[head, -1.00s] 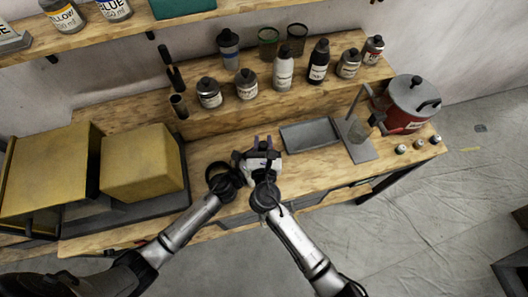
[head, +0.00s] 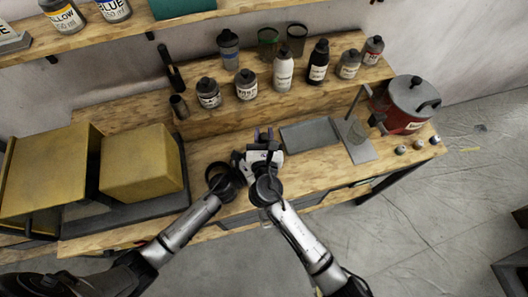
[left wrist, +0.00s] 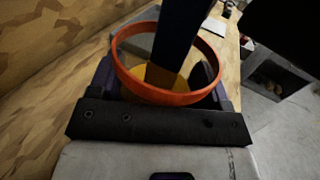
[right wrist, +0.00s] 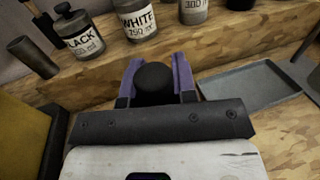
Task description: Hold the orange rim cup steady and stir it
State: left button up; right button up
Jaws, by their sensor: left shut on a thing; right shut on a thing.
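The orange rim cup (left wrist: 122,72) is between the fingers of my left gripper (left wrist: 160,80) in the left wrist view, with yellow contents (left wrist: 137,71) inside. A dark bar with a brownish lower end (left wrist: 163,76) reaches down through the rim into the yellow. My left gripper is shut on the cup. My right gripper (right wrist: 156,80) is shut on a tool with a dark rounded top (right wrist: 154,77), seen from above in the right wrist view. In the head view my right gripper (head: 264,136) covers the cup, and the tool's lower end is hidden there.
A grey tray (head: 310,134) lies to the right on the bench (head: 300,172). Labelled bottles (head: 283,70) stand on the raised shelf behind. Yellow boxes (head: 140,160) stand at left. A red pot (head: 405,105) is at the far right.

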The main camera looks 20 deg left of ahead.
notch_tip(320, 180, up, 8)
jog(key=shift+f, duration=0.15)
dwell(0.6)
dwell(0.6)
jog(key=shift+r, duration=2.05)
pick_arm(q)
jog(key=o, duration=1.1)
jog(key=shift+o, duration=0.2)
jog(key=shift+s, duration=0.1)
jog(key=v, duration=1.2)
